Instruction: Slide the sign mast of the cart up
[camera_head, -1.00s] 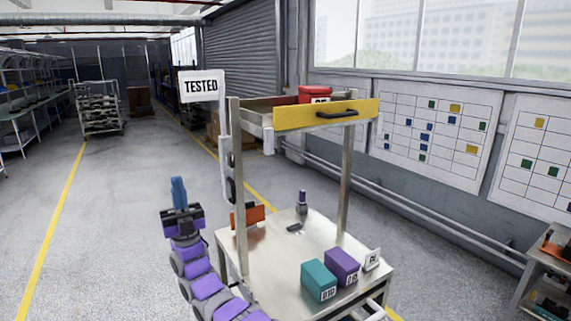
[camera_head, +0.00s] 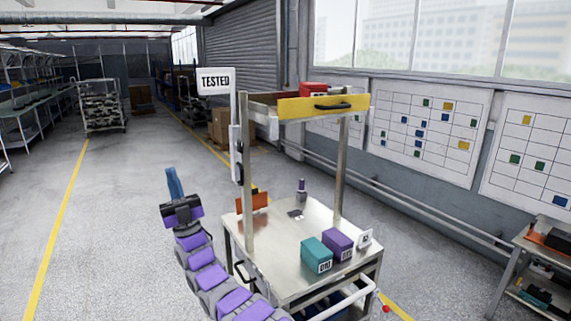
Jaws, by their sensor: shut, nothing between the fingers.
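The cart (camera_head: 285,268) stands right of centre, with a steel deck, two posts and a raised yellow-fronted drawer (camera_head: 322,107). A dark fitting (camera_head: 237,155) sits on the mast's lower part. My gripper (camera_head: 174,180) is left of the cart, below and left of the sign and apart from the mast. Its blue fingers point up, shut and empty.
A teal box (camera_head: 316,254), a purple box (camera_head: 338,243), a small card (camera_head: 365,239) and an orange piece (camera_head: 252,202) are on the deck. A red box (camera_head: 313,89) is in the drawer. A side table (camera_head: 540,240) stands at right. The floor left of my arm is clear.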

